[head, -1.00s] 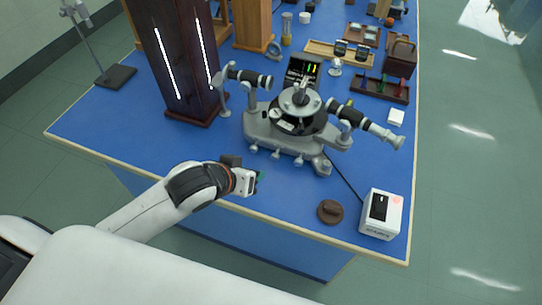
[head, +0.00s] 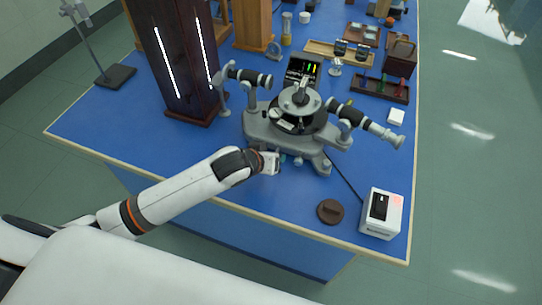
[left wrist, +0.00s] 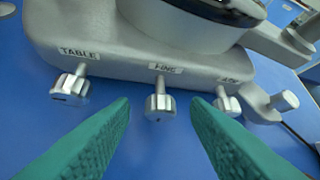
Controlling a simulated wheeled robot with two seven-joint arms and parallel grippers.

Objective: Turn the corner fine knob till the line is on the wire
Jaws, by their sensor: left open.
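The grey spectrometer (head: 292,125) stands on the blue bench. In the left wrist view its base carries a left knob (left wrist: 70,89) under a TABLE label, a middle knob (left wrist: 158,106) under a label that seems to read FINE, and a right knob (left wrist: 229,104) under a partly hidden label. Another silver knob (left wrist: 285,101) sticks out at the base's right corner. My left gripper (head: 277,161) is open; its green fingers lie either side of the middle knob, apart from it. A small dark screen (head: 303,69) shows coloured lines; the wire is too small to tell. My right gripper is not in view.
A white box (head: 381,214) with a cable and a brown round piece (head: 330,211) stand at the front right. A dark wooden cabinet (head: 178,65) with lit tubes rises at the left. The bench front between is clear.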

